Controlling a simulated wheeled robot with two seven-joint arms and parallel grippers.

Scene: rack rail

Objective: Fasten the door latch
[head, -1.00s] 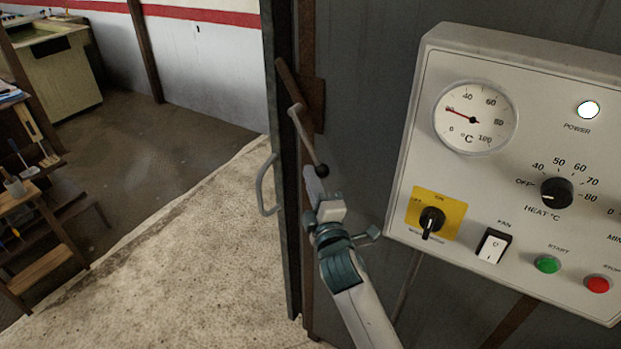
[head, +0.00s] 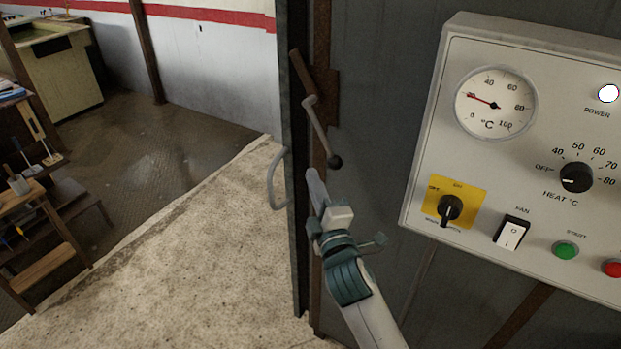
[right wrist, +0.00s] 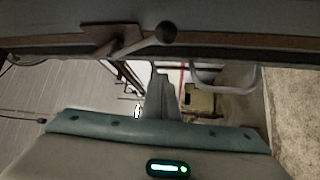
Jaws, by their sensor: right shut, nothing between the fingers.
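The latch lever (head: 318,128) is a grey rod with a black ball knob (head: 335,161), on a rusty bracket (head: 328,98) on the grey cabinet. It slants down to the right. The knob also shows at the top of the right wrist view (right wrist: 166,32). The door (head: 297,200) is seen nearly edge-on, with a grey bow handle (head: 275,185); I cannot tell if it is flush with the frame. My right gripper (head: 313,177) is shut and empty, its tip just below and left of the knob, apparently apart from it. My left gripper is out of view.
A control panel (head: 430,150) with dial, knobs and switches juts out close to the right of my right arm. Left of the door is open concrete floor (head: 190,245). A wooden step stand (head: 40,260) is at the far left.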

